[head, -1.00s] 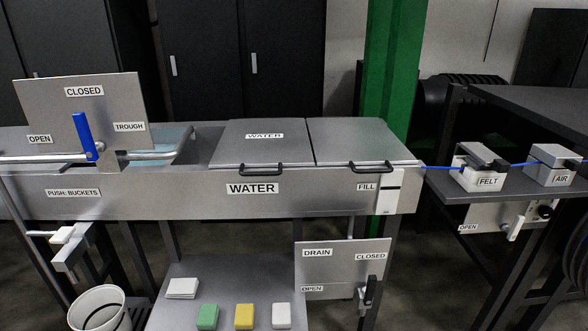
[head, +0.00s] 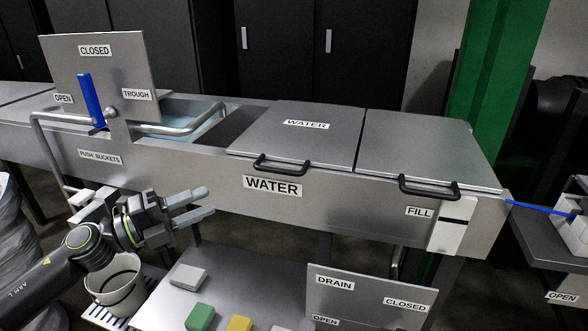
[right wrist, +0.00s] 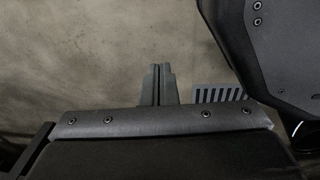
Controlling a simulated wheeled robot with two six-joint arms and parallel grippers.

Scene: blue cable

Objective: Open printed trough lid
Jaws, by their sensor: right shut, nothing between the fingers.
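The trough lid printed WATER (head: 305,130) is a flat grey metal panel lying shut on the long trough, with a black bar handle (head: 280,168) on its front edge. A second plain lid (head: 430,150) with its own black handle (head: 428,192) lies shut to its right. My left gripper (head: 210,201) is open and empty, in front of the trough and below and left of the WATER lid, touching neither lid. My right gripper (right wrist: 160,68) shows only in the right wrist view, shut and empty above bare floor.
A sign panel with a blue lever (head: 90,100) and bent metal pipe stands at the trough's left. Below are a white bucket (head: 115,285) and a shelf (head: 165,312) with several coloured blocks. A DRAIN panel (head: 370,295) hangs lower right. A blue cable (head: 540,208) leaves the trough's right end.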

